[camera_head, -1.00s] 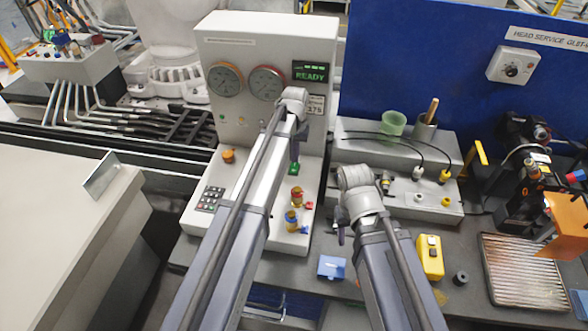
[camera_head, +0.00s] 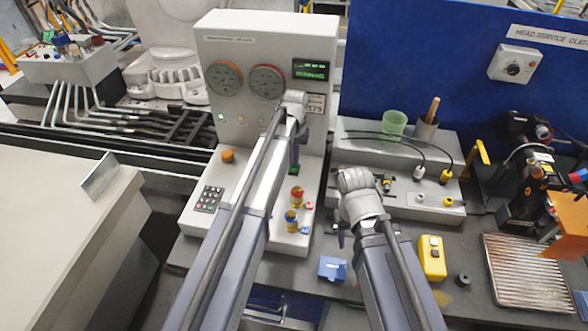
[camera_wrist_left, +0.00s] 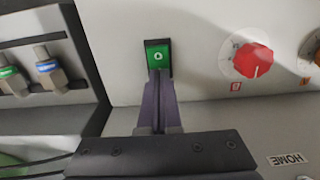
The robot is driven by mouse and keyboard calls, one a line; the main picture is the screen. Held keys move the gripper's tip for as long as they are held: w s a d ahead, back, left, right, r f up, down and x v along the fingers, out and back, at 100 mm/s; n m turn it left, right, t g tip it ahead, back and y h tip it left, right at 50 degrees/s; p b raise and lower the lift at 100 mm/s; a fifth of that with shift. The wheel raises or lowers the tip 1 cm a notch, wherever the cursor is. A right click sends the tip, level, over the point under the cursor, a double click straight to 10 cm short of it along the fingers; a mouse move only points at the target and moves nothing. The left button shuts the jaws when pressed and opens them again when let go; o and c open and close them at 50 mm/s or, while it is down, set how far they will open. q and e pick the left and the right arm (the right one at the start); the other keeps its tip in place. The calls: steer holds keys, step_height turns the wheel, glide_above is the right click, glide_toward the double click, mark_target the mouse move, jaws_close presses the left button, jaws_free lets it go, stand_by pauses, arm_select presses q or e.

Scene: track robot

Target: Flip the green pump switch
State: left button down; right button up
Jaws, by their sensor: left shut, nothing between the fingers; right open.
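The green pump switch (camera_wrist_left: 158,55) sits in a dark frame on the pale panel in the left wrist view. In the head view only a bit of its green (camera_head: 294,169) shows below my left fingers. My left gripper (camera_wrist_left: 157,73) is shut and empty, its fingertips at the switch's lower edge; they look in contact or very close. In the head view my left gripper (camera_head: 294,163) points down onto the console's sloped front. My right gripper (camera_head: 341,238) is open and empty, off to the right above the dark bench; its fingers are small and partly hidden by the wrist.
The console (camera_head: 210,165) has two gauges, a green display (camera_head: 311,70) and a keypad (camera_head: 208,199). A red knob (camera_wrist_left: 253,60) is right of the switch in the wrist view. A yellow box (camera_head: 431,257) lies on the bench.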

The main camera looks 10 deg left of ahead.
arm_select(q)
steer(key=shift+r, duration=0.1)
arm_select(e)
steer(key=shift+r, duration=0.1)
arm_select(q)
step_height(320, 180, up, 7)
steer(key=p, duration=0.7)
arm_select(e)
step_height(320, 180, up, 7)
arm_select(q)
steer(key=shift+s, duration=0.1)
arm_select(e)
steer(key=shift+s, duration=0.1)
